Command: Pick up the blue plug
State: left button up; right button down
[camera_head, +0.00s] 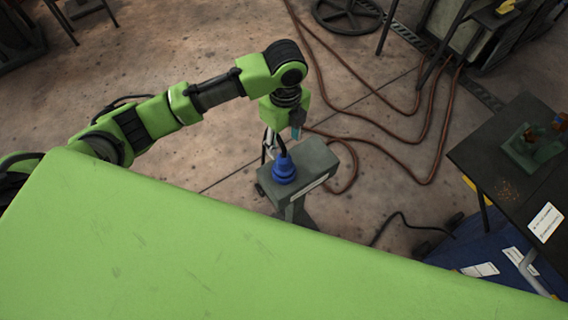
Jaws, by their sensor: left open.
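The blue plug (283,168) stands upright on top of a small grey-green pedestal (316,160), near its left side. A dark cable rises from the plug's top. My left arm comes in from the left, and its wrist is bent down over the pedestal. My left gripper (268,152) is open, just left of and behind the plug. Its fingers are small in view and partly hidden, so I cannot tell whether they touch the plug or cable. My right gripper is not in view.
My green body fills the lower front. Brown hoses (432,120) run over the concrete floor behind and right of the pedestal. A dark workbench (500,160) with a small vise (530,150) stands at the right, with a blue cart (480,250) below. Floor at the upper left is mostly clear.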

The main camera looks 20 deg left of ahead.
aim_at(284, 156)
pick_arm(q)
notch_tip(284, 156, down, 5)
jog(key=shift+s+r, duration=0.1)
jog(key=shift+r, duration=0.1)
jog(key=f, duration=0.1)
jog(key=f+p, duration=0.1)
jog(key=f, duration=0.1)
jog(key=f+p, duration=0.1)
jog(key=shift+s+d+f, duration=0.1)
jog(key=shift+s+f, duration=0.2)
jog(key=shift+f, duration=0.35)
jog(key=c, duration=1.4)
